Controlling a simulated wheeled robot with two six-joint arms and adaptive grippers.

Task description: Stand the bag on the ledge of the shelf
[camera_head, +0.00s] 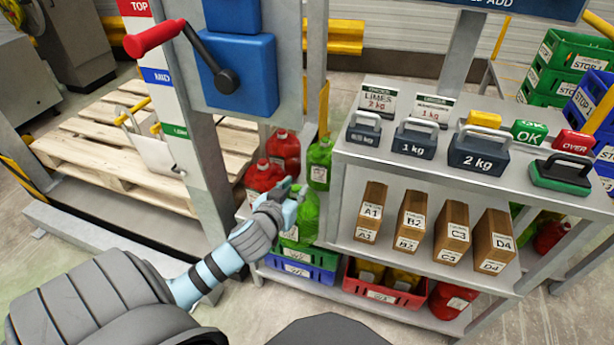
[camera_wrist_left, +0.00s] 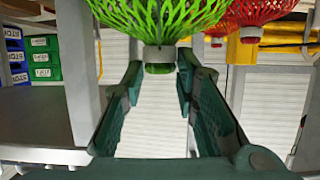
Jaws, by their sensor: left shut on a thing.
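My left gripper (camera_head: 284,192) is shut on the neck of a green net bag (camera_head: 306,220). In the left wrist view the bag (camera_wrist_left: 160,14) shows its netting and its clipped end (camera_wrist_left: 159,60) between the fingertips (camera_wrist_left: 160,72). In the head view the bag is partly behind the gripper, at the left end of the shelf (camera_head: 430,268), above a blue crate (camera_head: 300,272). Whether it touches anything below cannot be told. My right gripper is not in view.
Red bags (camera_head: 285,150) and another green bag (camera_head: 320,160) are just behind my gripper. Brown boxes (camera_head: 410,220) stand on the shelf's middle level, with weights (camera_head: 478,150) above. A red crate (camera_head: 385,296) is below. A pallet (camera_head: 120,145) lies at left.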

